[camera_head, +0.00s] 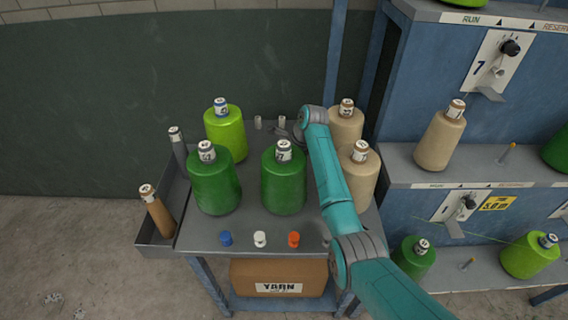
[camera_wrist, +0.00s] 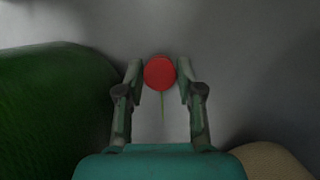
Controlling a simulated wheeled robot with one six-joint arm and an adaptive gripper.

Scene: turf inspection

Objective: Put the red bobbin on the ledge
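My gripper (camera_wrist: 160,75) has a round red top, the red bobbin (camera_wrist: 159,73), between its fingertips. In the head view my gripper (camera_head: 290,131) is near the back of the grey table, partly behind my arm, and the red bobbin cannot be made out there. An orange-red bobbin (camera_head: 294,239) stands at the table's front beside a white bobbin (camera_head: 260,239) and a blue bobbin (camera_head: 225,238). I cannot tell which surface is the ledge.
Green cones (camera_head: 284,185) and beige cones (camera_head: 360,175) stand close around my arm; a green one (camera_wrist: 50,110) and a beige one (camera_wrist: 268,160) flank the gripper. Two small pale pieces (camera_head: 258,122) are at the back. A blue machine with shelves (camera_head: 400,165) is at right.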

